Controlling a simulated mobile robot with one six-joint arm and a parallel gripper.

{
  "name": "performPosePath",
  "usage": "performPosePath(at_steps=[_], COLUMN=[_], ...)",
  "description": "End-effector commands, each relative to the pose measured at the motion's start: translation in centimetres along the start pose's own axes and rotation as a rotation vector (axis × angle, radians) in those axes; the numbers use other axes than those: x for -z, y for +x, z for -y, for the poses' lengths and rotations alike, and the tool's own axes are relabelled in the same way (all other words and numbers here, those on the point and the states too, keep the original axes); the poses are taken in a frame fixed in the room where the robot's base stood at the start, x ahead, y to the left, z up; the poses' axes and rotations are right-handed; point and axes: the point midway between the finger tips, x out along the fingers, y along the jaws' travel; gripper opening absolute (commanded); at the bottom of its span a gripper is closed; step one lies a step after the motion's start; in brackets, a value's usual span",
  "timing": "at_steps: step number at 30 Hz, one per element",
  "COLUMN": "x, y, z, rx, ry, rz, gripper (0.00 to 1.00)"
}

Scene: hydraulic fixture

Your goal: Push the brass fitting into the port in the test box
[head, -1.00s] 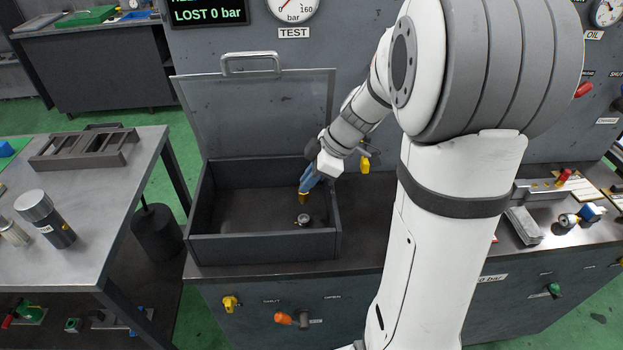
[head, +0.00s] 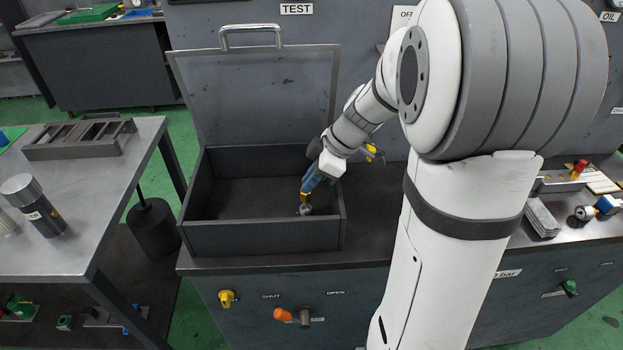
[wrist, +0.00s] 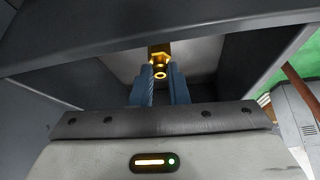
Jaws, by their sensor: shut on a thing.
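The test box (head: 265,237) is a dark open box with its lid (head: 262,100) raised at the back. My gripper (head: 306,189) reaches into its right side with blue fingers pointing down, shut on the brass fitting (head: 305,197). The port (head: 306,210) is a small round metal piece on the box floor, straight below the fitting; the two overlap in the head view, and I cannot tell how far the fitting is in. In the wrist view the fitting (wrist: 160,57) shows at the tips of the blue fingers (wrist: 160,84); the port is not clearly visible there.
The box's walls rise close around my gripper. A yellow-handled valve (head: 373,152) stands behind my wrist. A metal table (head: 100,190) with a rack (head: 80,138) and dark cylinder (head: 50,217) is at left. Gauges and fittings (head: 590,210) lie on the bench at right.

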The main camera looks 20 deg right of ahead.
Motion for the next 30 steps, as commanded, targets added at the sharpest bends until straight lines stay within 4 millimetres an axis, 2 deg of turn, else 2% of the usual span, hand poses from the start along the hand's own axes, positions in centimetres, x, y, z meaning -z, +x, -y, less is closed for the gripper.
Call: performPosePath(at_steps=[30], x=[-1.2], y=[1.8], z=[0.0], rx=[-0.001], ry=[0.002], rz=[0.0], gripper=[0.0])
